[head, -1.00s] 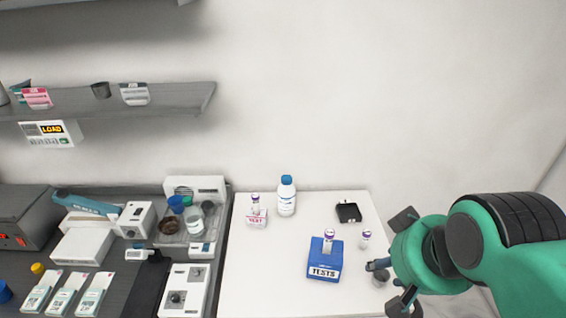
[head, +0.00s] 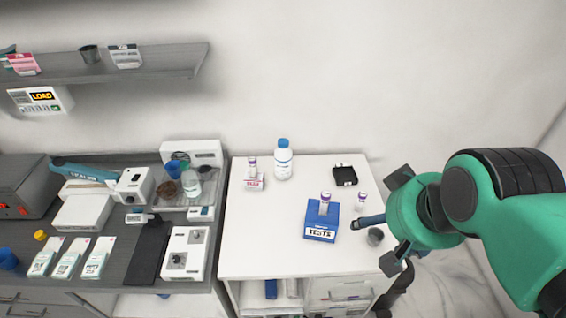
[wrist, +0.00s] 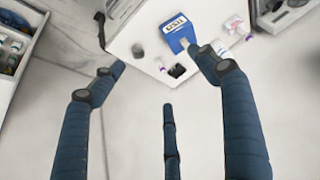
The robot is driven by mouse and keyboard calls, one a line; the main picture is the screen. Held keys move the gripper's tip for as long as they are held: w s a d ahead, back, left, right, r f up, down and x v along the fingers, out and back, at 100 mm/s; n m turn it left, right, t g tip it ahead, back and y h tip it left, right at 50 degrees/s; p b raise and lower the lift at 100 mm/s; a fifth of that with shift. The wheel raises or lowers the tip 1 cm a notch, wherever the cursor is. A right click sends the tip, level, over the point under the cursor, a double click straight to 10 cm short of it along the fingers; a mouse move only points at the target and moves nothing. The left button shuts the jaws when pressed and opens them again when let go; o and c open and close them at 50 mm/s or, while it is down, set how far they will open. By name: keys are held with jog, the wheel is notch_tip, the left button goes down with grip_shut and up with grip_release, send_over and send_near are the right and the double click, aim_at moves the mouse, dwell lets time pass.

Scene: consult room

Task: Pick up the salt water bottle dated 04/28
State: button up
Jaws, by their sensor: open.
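A white bottle with a blue cap and a blue-marked label (head: 283,163) stands upright at the back of the white table (head: 262,232). Its date is too small to read. A paler bottle (head: 194,186) stands among the items on the dark counter to the left; its label is unreadable too. My gripper (head: 383,221) is open and empty at the table's right edge, well to the right of and nearer than the blue-capped bottle.
A blue TESTS box (head: 320,226) holding a vial stands between my gripper and the bottle. A small vial (head: 361,202), a grey cup (head: 375,236), a black tray (head: 344,175) and a pink-labelled vial holder (head: 254,182) are nearby. The table's front left is clear.

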jog(key=shift+r, duration=0.1)
jog(key=w+a+r+n+g+p, duration=0.1)
jog(key=w+r, duration=0.2)
jog(key=w, duration=0.5)
jog(key=w+a+r+g+p, duration=0.1)
jog(key=w+a+r, duration=0.1)
jog(key=w, duration=0.6)
jog(key=n+g+p, duration=0.3)
jog(key=g+p, duration=0.1)
jog(key=p, duration=0.2)
send_over(284, 149)
jog(key=w, duration=0.2)
jog(key=f, duration=2.2)
jog(key=shift+s+f, duration=0.15)
jog(key=shift+s, duration=0.05)
jog(key=shift+f, duration=0.1)
jog(key=shift+f+b, duration=0.35)
jog(key=shift+f, duration=3.95)
